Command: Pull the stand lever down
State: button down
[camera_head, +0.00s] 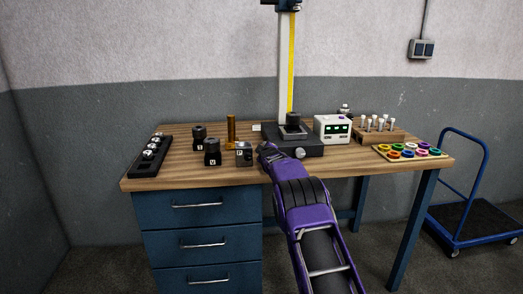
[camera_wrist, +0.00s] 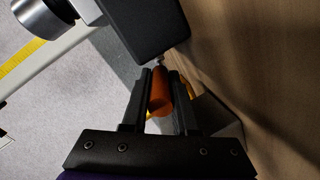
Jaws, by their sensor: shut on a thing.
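The stand (camera_head: 309,148) has a dark base with a silver knob at its front and a tall column with a yellow scale. It stands on the workbench behind my gripper (camera_head: 265,151). In the wrist view, the stand's dark block (camera_wrist: 148,25) is at the top, with the silver knob at upper left. An orange lever handle (camera_wrist: 160,95) sticks out from it on a thin metal rod. My gripper (camera_wrist: 160,108) is shut on the orange handle, with a finger on each side. In the head view the handle is hidden behind my gripper and arm.
Dark blocks (camera_head: 212,152) and a brass post (camera_head: 231,130) stand left of my gripper. A white instrument (camera_head: 333,128), a wooden pin rack (camera_head: 379,135) and a tray of coloured rings (camera_head: 411,152) are to the right. A black tray (camera_head: 144,170) lies at far left.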

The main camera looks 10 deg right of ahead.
jog(key=shift+f+t, duration=0.25)
jog(key=shift+t, duration=0.05)
dwell(0.4)
jog(key=c, duration=0.7)
grip_release()
jog(key=shift+s+r, duration=0.1)
jog(key=shift+s+a+r, duration=0.15)
jog(key=shift+s, duration=0.55)
jog(key=s, duration=0.5)
jog(key=s+r, duration=0.1)
jog(key=s, duration=0.4)
jog(key=s+r, duration=0.1)
jog(key=s, duration=0.4)
jog(key=shift+s+r, duration=0.2)
jog(key=shift+s, duration=0.15)
